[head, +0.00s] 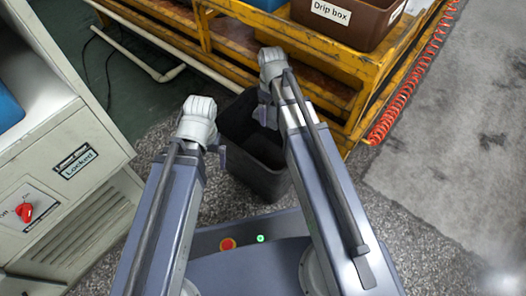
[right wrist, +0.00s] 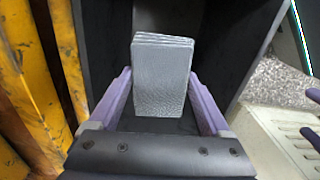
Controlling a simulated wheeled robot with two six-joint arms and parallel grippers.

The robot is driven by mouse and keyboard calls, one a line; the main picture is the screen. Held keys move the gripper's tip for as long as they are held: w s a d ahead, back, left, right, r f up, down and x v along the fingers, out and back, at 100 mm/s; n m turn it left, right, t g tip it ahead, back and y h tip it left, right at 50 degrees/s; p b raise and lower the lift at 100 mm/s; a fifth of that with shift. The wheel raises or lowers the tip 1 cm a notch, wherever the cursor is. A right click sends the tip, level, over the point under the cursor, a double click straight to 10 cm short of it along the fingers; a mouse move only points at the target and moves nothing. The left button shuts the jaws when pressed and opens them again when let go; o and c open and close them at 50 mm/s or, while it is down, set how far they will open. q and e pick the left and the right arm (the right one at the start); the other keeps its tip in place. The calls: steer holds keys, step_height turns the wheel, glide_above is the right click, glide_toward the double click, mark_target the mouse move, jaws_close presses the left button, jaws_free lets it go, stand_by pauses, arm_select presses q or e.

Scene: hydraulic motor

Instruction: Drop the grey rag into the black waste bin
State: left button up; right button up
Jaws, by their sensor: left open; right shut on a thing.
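The black waste bin (head: 262,178) stands on the floor below my two arms in the head view. My right gripper (head: 266,112) is over the bin's opening. In the right wrist view, the folded grey rag (right wrist: 162,78) sits between the purple fingers of my right gripper (right wrist: 161,92), which is shut on it. Dark bin walls (right wrist: 242,40) surround the rag there. The rag is hidden in the head view. My left gripper (head: 217,150) is open at the bin's left side; its fingers show only in part.
A yellow metal frame (head: 340,62) stands behind the bin, with a brown drip box (head: 350,22) on it. A red coiled hose (head: 408,85) hangs at its right. A grey cabinet marked Locked (head: 75,162) stands at the left. Floor at the right is clear.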

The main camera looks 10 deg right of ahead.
step_height(320, 180, down, 4)
steer(key=b, duration=0.2)
steer(key=shift+r+b, duration=0.2)
steer(key=shift+b, duration=0.1)
steer(key=shift+r, duration=0.1)
steer(key=o, duration=1)
steer(key=shift+r, duration=0.1)
step_height(320, 180, up, 8)
steer(key=p, duration=0.8)
steer(key=shift+f, duration=0.2)
steer(key=shift+f, duration=0.1)
